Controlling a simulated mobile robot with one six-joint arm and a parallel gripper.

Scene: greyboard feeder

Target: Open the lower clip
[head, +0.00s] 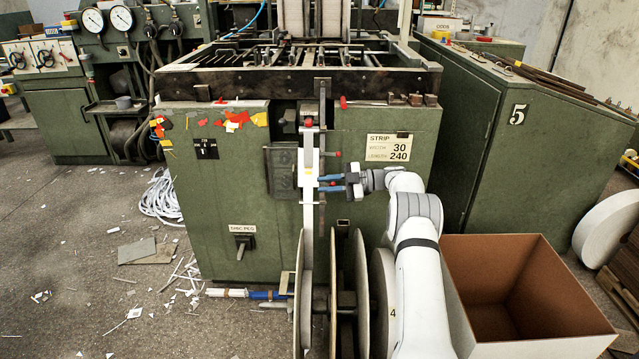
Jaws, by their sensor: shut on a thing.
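A narrow white strip (308,215) hangs upright down the front of the green machine, beside a dark vertical rail (322,110). The lower clip (309,182) is a small pale block at the strip, about halfway down the machine's front. My gripper (321,183) reaches in from the right, level with this clip. Its two blue fingers are at the clip's right side and shut on it. The exact part between the fingertips is too small to make out. Red knobs (308,123) show higher up by the strip.
Large reel discs (361,290) stand below the clip, close under my arm. An open cardboard box (530,347) is at the lower right. A green machine (242,180) with a "STRIP" label (388,148) stands behind. Paper scraps and a white strip coil (162,197) lie at left.

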